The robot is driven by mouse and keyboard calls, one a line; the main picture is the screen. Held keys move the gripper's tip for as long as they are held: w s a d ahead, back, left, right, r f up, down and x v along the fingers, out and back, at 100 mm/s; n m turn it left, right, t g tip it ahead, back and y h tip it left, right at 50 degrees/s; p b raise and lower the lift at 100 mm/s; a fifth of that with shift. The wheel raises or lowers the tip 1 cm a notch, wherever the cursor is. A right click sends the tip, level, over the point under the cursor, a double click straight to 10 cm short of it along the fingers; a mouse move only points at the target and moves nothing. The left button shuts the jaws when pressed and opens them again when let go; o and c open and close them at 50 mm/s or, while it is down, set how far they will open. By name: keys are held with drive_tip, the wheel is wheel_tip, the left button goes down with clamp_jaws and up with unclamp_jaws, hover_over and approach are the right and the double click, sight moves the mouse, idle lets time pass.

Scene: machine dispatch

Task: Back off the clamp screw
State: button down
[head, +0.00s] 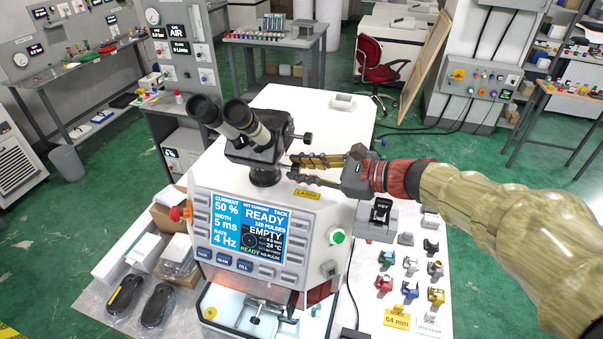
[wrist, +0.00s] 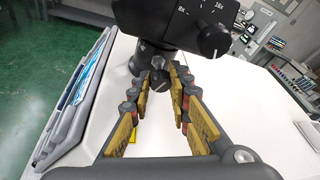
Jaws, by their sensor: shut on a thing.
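The black binocular microscope head (head: 258,135) stands on top of the white welding machine (head: 300,115). In the wrist view its dark column (wrist: 142,58) rises from the white top, below a housing with a magnification dial (wrist: 212,38). A small dark clamp screw knob (wrist: 162,80) sticks out from the column's base between my fingertips. My gripper (head: 292,167) reaches in from the right, its yellow-padded fingers closed on the knob; it also shows in the wrist view (wrist: 161,76).
The machine's front display (head: 250,232) reads READY and EMPTY. A key box (head: 381,212) and several small coloured parts (head: 410,262) stand to the right of the machine. The machine top behind the microscope is mostly clear.

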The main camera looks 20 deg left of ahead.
idle(0.3)
drive_tip(key=c, duration=1.9)
unclamp_jaws()
drive_tip(key=shift+d, duration=0.1)
drive_tip(key=v, duration=1.1)
drive_tip(key=shift+d+r, duration=0.15)
drive_tip(key=shift+d, duration=0.2)
